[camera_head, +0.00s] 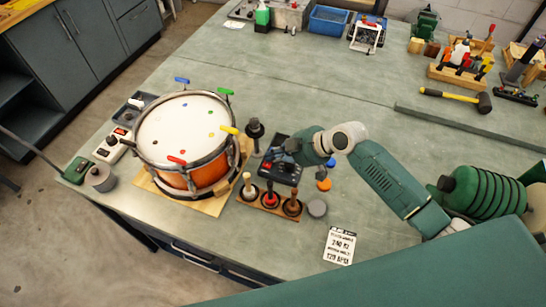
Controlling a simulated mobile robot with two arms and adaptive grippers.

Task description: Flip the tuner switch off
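A dark box (266,168), which looks like the tuner, lies on the bench just right of the drum. Small details show on its top, but its switch is too small to make out. My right gripper (281,154) is over the far part of this box and hides some of it. I cannot tell whether it touches the box or whether its fingers are open or shut. My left gripper is not in view.
The drum (182,127) with coloured keys around its rim stands on a wooden board (205,205). A rack of handled tools (269,201) is close in front of the dark box. A white switch strip (109,149) and green box (77,170) are left. Mid-bench is clear.

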